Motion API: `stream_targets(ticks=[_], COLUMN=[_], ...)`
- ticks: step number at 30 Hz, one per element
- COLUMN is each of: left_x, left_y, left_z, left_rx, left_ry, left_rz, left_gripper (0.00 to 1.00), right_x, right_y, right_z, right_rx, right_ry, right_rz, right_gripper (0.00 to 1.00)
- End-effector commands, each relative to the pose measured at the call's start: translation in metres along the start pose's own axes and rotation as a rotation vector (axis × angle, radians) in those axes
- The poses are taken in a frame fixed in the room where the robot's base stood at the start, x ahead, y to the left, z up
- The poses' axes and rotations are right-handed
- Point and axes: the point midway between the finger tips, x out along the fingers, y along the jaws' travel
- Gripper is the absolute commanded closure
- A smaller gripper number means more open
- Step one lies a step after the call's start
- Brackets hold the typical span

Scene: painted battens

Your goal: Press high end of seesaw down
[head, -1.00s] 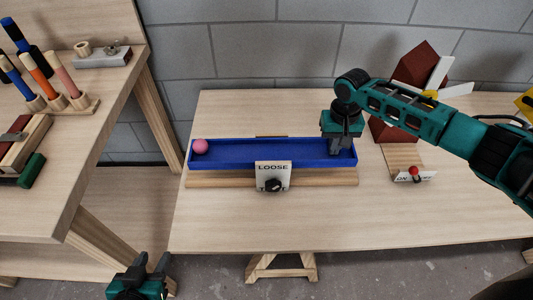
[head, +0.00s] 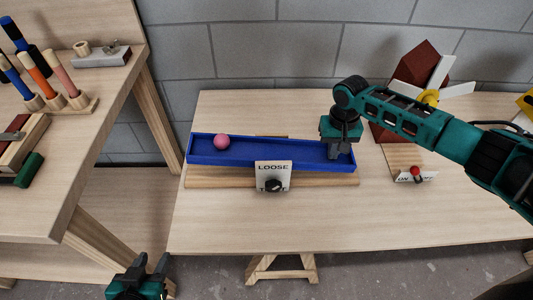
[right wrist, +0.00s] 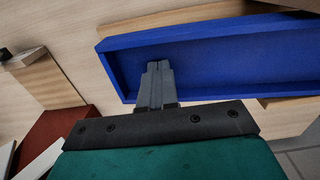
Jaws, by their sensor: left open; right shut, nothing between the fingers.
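The seesaw is a long blue tray (head: 270,151) on a wooden base (head: 225,181), with a white plate (head: 272,172) marked LOOSE and a black knob at its middle. The tray tilts slightly, its right end lower than its left. A pink ball (head: 222,142) is in the tray left of the middle. My right gripper (head: 339,156) is shut and empty, its fingertips at the tray's right end; in the right wrist view the shut fingers (right wrist: 157,75) overlap the blue tray (right wrist: 215,60). My left gripper (head: 152,262) is open, low in front of the tables.
A red windmill-like model (head: 423,62) and a small plate with a red-knobbed switch (head: 415,174) stand right of the seesaw. A left table holds coloured pegs on a rack (head: 68,105) and blocks. The table front is clear.

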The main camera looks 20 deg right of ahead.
Motion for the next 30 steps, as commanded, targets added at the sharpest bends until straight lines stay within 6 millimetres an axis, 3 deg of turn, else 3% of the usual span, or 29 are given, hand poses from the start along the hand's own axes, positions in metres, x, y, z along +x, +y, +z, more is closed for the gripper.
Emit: stream_targets(ticks=[16, 30], left_x=[0.003, 0.001], left_y=[0.001, 0.001], left_z=[0.004, 0.002], left_rx=[-0.001, 0.000], left_ry=[-0.003, 0.000], left_rz=[0.001, 0.002], left_gripper=[0.57, 0.57], right_x=[0.012, 0.009], right_y=[0.000, 0.000], right_z=[0.000, 0.000], right_rx=[0.001, 0.000], right_ry=[-0.001, 0.000], right_rz=[0.000, 0.000], right_gripper=[1.00, 1.00])
